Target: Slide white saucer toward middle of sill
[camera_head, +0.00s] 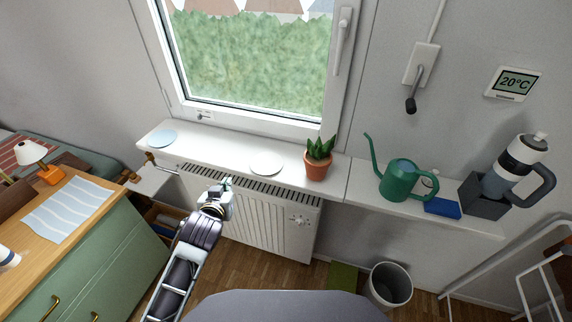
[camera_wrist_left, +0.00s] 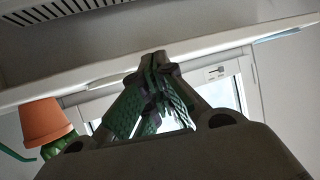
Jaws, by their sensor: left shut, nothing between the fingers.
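The white saucer (camera_head: 267,163) lies flat on the white window sill (camera_head: 222,151), close to the potted plant. In the left wrist view, which is upside down, what looks like its thin pale edge (camera_wrist_left: 104,83) shows at the sill's edge. My left gripper (camera_head: 227,183) is in front of the sill, over the radiator, to the left of the saucer and apart from it. Its green-padded fingers (camera_wrist_left: 158,88) are shut and empty. My right gripper is not in view.
A terracotta pot with a succulent (camera_head: 317,161) stands just right of the saucer. A pale blue saucer (camera_head: 162,138) lies at the sill's left end. The sill between the saucers is clear. A radiator (camera_head: 262,220) is below; a green watering can (camera_head: 400,179) stands further right.

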